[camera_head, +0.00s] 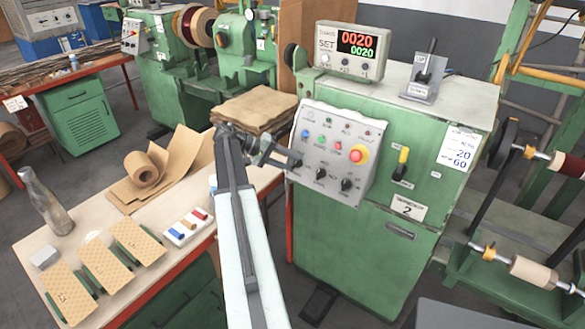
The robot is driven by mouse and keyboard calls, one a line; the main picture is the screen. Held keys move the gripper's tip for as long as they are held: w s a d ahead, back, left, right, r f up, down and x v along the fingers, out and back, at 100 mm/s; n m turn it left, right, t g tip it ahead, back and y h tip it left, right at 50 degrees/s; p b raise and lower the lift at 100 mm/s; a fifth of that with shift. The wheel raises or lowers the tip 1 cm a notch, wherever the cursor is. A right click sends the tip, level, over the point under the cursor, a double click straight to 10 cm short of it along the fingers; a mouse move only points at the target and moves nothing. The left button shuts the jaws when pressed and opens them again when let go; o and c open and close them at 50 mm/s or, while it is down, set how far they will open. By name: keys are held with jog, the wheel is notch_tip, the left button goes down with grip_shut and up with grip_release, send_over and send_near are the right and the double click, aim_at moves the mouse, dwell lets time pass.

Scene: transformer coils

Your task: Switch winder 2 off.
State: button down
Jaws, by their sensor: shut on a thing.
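Winder 2 is the green machine (340,235) at centre right, with a "2" plate (408,207) on its front. My gripper (289,161) reaches the panel's left edge from the left and is shut on the leftmost black knob (297,163). The fingers partly hide that knob, and its setting is unclear. The display (357,47) on top is lit, red 0020 above green 0020.
A yellow-handled lever (402,160) and a black lever on a bracket (425,80) are on the machine. Left of my arm, a workbench (112,200) holds a paper roll (141,168), brown sheets (255,104), patterned boards and a bottle (45,200). Another green winder stands behind.

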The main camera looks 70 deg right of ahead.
jog(key=n+b, duration=0.1)
jog(key=n+g+h+b, duration=0.1)
jog(key=b, duration=0.1)
jog(key=f+n+g+b, duration=0.1)
jog(key=b, duration=0.1)
jog(key=shift+a+h, duration=0.25)
jog(key=shift+h, duration=0.15)
jog(key=shift+r+g, duration=0.1)
jog(key=shift+g, duration=0.2)
jog(key=c, duration=0.9)
grip_release()
jog(key=shift+r, duration=0.1)
jog(key=p+v, duration=0.1)
jog(key=v, duration=0.7)
jog(key=shift+p, duration=0.3)
